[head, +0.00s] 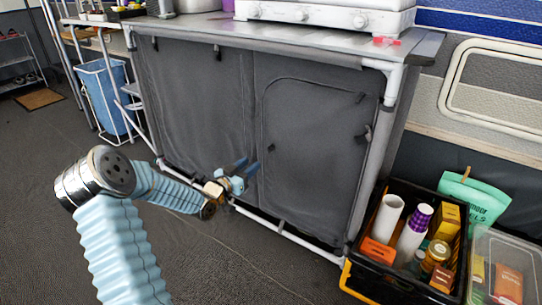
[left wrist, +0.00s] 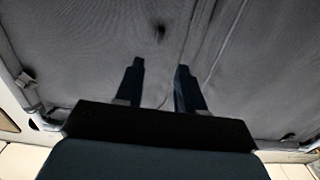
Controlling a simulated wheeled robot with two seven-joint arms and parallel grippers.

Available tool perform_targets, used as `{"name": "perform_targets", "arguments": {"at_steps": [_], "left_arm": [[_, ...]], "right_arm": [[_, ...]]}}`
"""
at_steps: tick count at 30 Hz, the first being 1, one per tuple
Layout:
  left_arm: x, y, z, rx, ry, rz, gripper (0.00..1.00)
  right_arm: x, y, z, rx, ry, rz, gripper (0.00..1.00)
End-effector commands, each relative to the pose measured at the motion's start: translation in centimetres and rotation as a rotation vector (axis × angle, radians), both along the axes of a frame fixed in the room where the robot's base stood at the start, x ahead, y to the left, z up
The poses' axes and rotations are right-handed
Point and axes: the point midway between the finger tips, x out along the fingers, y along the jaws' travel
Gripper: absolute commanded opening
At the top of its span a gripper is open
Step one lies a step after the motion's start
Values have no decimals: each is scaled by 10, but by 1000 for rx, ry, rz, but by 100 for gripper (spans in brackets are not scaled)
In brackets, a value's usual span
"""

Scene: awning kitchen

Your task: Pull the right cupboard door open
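The right cupboard door (head: 310,150) is a dark grey fabric panel with a curved seam outline, and it looks closed. Small dark tabs show on it, one at its left side (head: 271,148) and others near its right edge. My left gripper (head: 247,168) is low in front of the cupboard, near the line between the left and right panels. In the left wrist view its two fingers (left wrist: 160,85) are apart with nothing between them, facing grey fabric. A small dark tab (left wrist: 160,33) shows ahead of them. Whether the fingers touch the fabric is unclear. My right gripper is not in view.
The left cupboard panel (head: 195,100) is also closed. A black crate (head: 375,285) of goods and a clear bin (head: 505,250) stand on the floor at right. A white stove (head: 320,15) sits on the counter. Floor in front is clear.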

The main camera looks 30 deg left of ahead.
Motion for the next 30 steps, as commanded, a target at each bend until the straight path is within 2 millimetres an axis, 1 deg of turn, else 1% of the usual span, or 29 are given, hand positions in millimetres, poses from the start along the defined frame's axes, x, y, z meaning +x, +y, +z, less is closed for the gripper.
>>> {"name": "perform_targets", "arguments": {"at_steps": [1,3,9,12,15,20,27,30], "left_arm": [[12,-2,-1,-1,-3,-3,38],[29,-4,-1,-2,-3,-2,38],[74,-7,-2,-4,0,-2,38],[91,-8,-2,-4,1,-1,38],[102,-9,-2,-4,2,-1,38],[110,-10,-1,-4,3,0,38],[110,-9,-1,-4,4,0,38],[110,-9,-1,-4,3,0,23]], "right_arm": [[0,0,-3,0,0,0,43],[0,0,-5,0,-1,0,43],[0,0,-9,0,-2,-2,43],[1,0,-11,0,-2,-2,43],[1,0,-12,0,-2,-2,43],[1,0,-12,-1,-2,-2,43],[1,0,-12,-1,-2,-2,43],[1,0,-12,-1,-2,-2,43]]}}
